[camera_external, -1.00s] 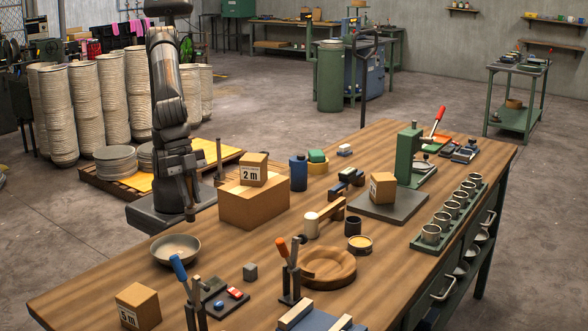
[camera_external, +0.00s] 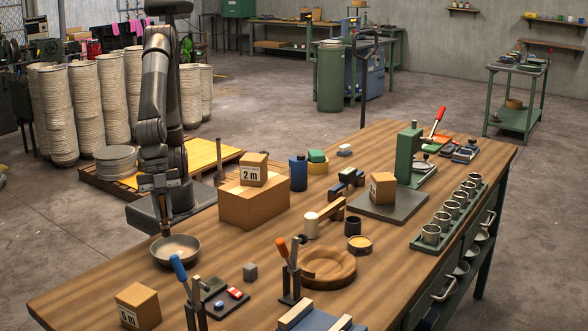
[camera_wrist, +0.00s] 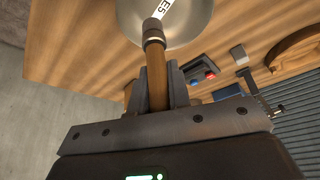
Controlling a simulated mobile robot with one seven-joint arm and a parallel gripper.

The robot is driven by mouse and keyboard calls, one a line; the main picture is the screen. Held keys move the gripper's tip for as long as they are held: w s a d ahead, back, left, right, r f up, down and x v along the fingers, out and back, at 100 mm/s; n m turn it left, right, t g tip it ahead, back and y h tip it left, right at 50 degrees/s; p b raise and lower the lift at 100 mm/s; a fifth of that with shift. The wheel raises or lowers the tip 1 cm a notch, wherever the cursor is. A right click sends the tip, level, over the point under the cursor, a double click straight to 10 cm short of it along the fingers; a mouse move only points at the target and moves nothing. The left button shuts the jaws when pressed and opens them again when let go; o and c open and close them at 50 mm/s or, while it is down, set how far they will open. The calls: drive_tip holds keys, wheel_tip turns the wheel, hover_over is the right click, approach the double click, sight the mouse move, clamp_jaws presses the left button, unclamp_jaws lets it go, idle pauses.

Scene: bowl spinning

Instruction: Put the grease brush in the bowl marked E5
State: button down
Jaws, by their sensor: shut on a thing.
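The grey metal bowl (camera_external: 178,253) stands on the left edge of the wooden workbench. In the wrist view the bowl (camera_wrist: 195,25) carries a white label reading E5 at its inside. My gripper (camera_external: 163,205) is above the bowl's back left side, pointing down. In the wrist view my gripper (camera_wrist: 154,90) is shut on the brown handle of the grease brush (camera_wrist: 153,50), which has a dark band at its far end. The brush end points at the bowl and overlaps it in view. I cannot tell whether it touches the bowl. The bristles are not clearly visible.
A large cardboard box (camera_external: 254,205) with a smaller 2 m box (camera_external: 254,169) stands right of my arm. A 5 m box (camera_external: 138,306) and a stand with a blue-handled tool (camera_external: 179,268) are in front. The bench between bowl and wooden dish (camera_external: 327,268) is mostly bare.

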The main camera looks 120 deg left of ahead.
drive_tip(key=shift+w+a+f, duration=0.15)
drive_tip(key=shift+w+f, duration=0.25)
drive_tip(key=shift+f, duration=0.5)
drive_tip(key=shift+w+a+f, duration=0.15)
drive_tip(key=shift+w+f, duration=0.2)
drive_tip(key=shift+f, duration=0.55)
drive_tip(key=shift+w+a+f, duration=0.15)
drive_tip(key=shift+w+f, duration=0.25)
drive_tip(key=shift+f, duration=0.5)
drive_tip(key=shift+f, duration=0.15)
drive_tip(key=c, duration=1.3)
unclamp_jaws()
drive_tip(key=shift+c, duration=0.2)
drive_tip(key=v, duration=1.2)
